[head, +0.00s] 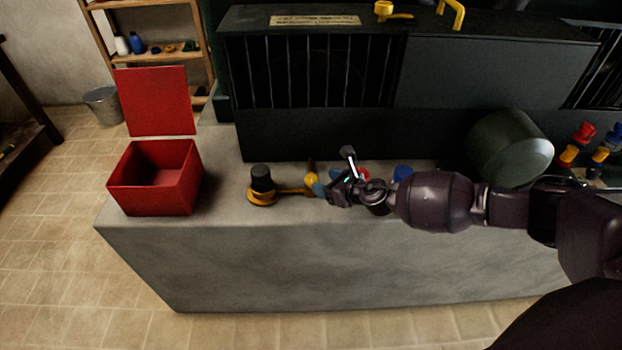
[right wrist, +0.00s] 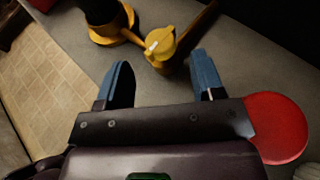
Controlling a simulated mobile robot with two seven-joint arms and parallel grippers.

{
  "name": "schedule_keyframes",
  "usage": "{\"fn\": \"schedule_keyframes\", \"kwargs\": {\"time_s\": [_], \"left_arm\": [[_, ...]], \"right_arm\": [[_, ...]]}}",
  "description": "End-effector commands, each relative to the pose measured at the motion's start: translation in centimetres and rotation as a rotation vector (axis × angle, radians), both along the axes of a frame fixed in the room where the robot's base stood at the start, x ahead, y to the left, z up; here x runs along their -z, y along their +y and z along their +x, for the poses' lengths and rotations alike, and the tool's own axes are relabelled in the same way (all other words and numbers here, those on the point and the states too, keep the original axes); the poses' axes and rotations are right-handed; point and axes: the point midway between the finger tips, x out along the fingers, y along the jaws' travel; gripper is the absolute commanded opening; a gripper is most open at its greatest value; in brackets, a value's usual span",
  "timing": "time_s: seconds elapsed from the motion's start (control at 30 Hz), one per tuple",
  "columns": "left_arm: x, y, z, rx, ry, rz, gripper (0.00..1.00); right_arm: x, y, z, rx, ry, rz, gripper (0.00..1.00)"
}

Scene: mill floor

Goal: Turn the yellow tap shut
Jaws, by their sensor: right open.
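The yellow tap (head: 312,180) is on the grey bench, partly hidden by my right gripper in the head view. In the right wrist view the tap's yellow knob (right wrist: 160,42) lies just beyond the fingertips, roughly midway between them. A yellow-brown lever (right wrist: 201,27) runs up and right from it. A yellow pipe joins it to a round yellow base (head: 262,196) with a black cap (head: 262,178). My right gripper (head: 325,181) is open, with its blue fingers (right wrist: 163,66) apart and nothing between them. I cannot tell contact. My left gripper is not in view.
A red disc (right wrist: 275,128) lies right of the gripper. A blue knob (head: 403,172) is farther right. An open red box (head: 155,205) stands at the bench's left end. A dark barred machine (head: 310,70) stands behind, with yellow fittings (head: 385,10) on top.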

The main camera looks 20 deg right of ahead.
Motion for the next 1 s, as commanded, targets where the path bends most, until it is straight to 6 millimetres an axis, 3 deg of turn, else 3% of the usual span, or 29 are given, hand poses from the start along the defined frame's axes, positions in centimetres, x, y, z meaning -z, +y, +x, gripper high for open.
{"fn": "schedule_keyframes", "kwargs": {"time_s": [0.13, 0.4, 0.8, 0.87, 1.0], "left_arm": [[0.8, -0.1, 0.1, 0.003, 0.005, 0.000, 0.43], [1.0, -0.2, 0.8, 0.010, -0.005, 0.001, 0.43], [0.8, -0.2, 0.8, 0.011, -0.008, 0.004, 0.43], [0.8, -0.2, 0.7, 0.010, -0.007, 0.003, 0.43], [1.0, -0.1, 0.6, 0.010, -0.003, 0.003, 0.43]], "right_arm": [[1.5, 1.2, 2.1, 0.001, 0.003, 0.001, 0.62], [2.5, 2.6, 4.6, 0.001, 0.003, 0.001, 0.62], [2.4, 2.9, 5.1, 0.001, 0.001, 0.002, 0.62], [2.4, 2.9, 5.1, 0.001, 0.001, 0.002, 0.56], [2.5, 2.9, 5.1, 0.001, 0.001, 0.002, 0.34]]}}
